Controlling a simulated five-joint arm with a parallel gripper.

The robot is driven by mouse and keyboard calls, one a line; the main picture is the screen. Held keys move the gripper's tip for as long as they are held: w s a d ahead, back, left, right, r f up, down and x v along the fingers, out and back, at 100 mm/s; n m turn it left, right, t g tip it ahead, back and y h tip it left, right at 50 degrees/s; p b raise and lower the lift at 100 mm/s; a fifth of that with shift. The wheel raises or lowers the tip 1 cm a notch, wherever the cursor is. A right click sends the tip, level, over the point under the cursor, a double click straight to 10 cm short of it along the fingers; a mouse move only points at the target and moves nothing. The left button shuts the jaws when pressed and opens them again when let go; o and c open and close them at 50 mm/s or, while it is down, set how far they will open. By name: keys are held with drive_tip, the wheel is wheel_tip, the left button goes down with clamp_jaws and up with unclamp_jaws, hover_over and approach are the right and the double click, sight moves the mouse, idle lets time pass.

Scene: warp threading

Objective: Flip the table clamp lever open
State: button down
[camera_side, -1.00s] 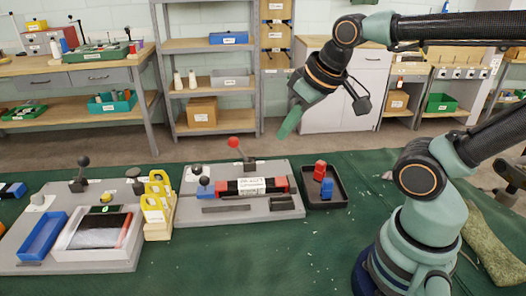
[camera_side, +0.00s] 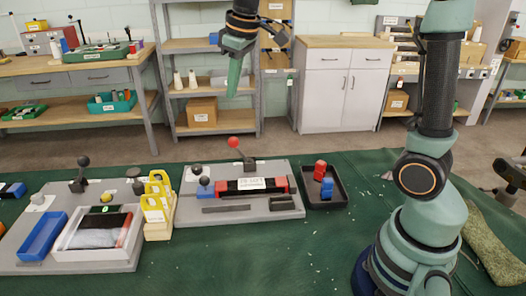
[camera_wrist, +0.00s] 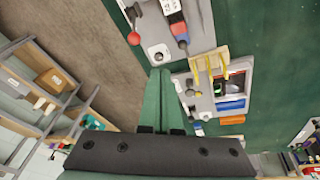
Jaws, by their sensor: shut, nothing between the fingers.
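A lever with a red ball knob (camera_side: 233,142) stands up at the back edge of the right grey board (camera_side: 295,212). The red ball also shows in the wrist view (camera_wrist: 134,38). A second lever, with a black ball knob (camera_side: 83,161), stands at the back of the left grey board (camera_side: 125,262). My gripper (camera_side: 233,92) is shut and empty, pointing down, and appears well above the red-knobbed lever. In the wrist view its shut fingers (camera_wrist: 160,76) show between the two boards. Nothing touches either lever.
A black and red clamped bar (camera_side: 240,186) lies on the right board. A black tray (camera_side: 340,190) with red and blue pieces stands right of it. Yellow holders (camera_side: 157,205) stand between the boards. The green cloth (camera_side: 260,262) in front is clear.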

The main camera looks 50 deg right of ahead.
drive_tip(key=w+d+f+n+g, duration=0.2)
drive_tip(key=w+f+n, duration=0.1)
drive_tip(key=w+f, duration=0.7)
drive_tip(key=w, duration=0.2)
drive_tip(key=shift+w+f+n+g, duration=0.15)
drive_tip(key=shift+w+n+g, duration=0.15)
drive_tip(key=shift+w, duration=0.05)
drive_tip(key=shift+d, duration=0.1)
drive_tip(key=shift+f, duration=0.1)
hover_over(242, 153)
drive_tip(key=w+a, duration=0.3)
drive_tip(key=w, duration=0.1)
wheel_tip(242, 153, down, 8)
drive_tip(key=shift+a+f, duration=0.2)
drive_tip(key=shift+f, duration=0.05)
drive_tip(key=shift+w, duration=0.1)
drive_tip(key=shift+d, duration=0.1)
